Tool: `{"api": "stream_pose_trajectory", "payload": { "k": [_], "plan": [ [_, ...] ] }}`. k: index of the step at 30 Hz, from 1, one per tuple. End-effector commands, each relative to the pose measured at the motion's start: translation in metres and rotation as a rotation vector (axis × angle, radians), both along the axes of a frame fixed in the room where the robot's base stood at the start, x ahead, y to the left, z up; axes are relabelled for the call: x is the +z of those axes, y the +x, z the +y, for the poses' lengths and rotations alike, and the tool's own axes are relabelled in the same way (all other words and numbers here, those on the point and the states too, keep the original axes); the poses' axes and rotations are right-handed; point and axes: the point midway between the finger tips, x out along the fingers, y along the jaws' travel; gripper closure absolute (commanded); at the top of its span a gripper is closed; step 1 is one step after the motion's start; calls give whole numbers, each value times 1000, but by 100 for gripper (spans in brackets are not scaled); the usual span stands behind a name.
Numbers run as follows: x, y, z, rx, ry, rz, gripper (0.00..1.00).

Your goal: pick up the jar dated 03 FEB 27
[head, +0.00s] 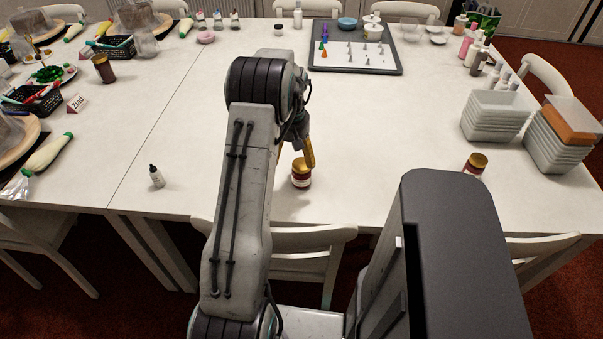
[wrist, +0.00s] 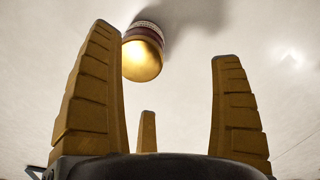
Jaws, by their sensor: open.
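A small jar (head: 301,173) with a gold lid and a dark red and white label stands upright near the table's front edge. In the wrist view the same jar (wrist: 142,58) shows lid first, beyond the fingers and close to the left finger. My gripper (head: 309,153) is at the jar, partly hidden behind my arm. In the wrist view my gripper (wrist: 165,43) is open, its fingers wide apart with nothing held. A second gold-lidded jar (head: 475,163) stands farther right, partly hidden by my own body. No date is readable on either jar.
A white dropper bottle (head: 156,176) stands to the left on the white table (head: 370,130). Stacked tubs (head: 495,115) stand at the right. A grey tray (head: 390,55) with piping tips lies at the back. The table between is mostly clear. Chairs (head: 300,240) line the front edge.

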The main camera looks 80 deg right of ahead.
Motion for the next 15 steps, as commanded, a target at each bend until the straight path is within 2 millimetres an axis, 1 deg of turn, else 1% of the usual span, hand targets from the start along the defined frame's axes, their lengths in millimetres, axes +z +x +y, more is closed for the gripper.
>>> {"api": "stream_pose_trajectory", "payload": {
  "k": [1,3,5,15],
  "plan": [
    [-6,-10,-2,-13,4,0,14],
    [-12,-18,-4,-23,8,0,14],
    [-18,-22,-4,-27,10,-1,14],
    [-45,-24,-6,-30,11,0,14]
  ]
}}
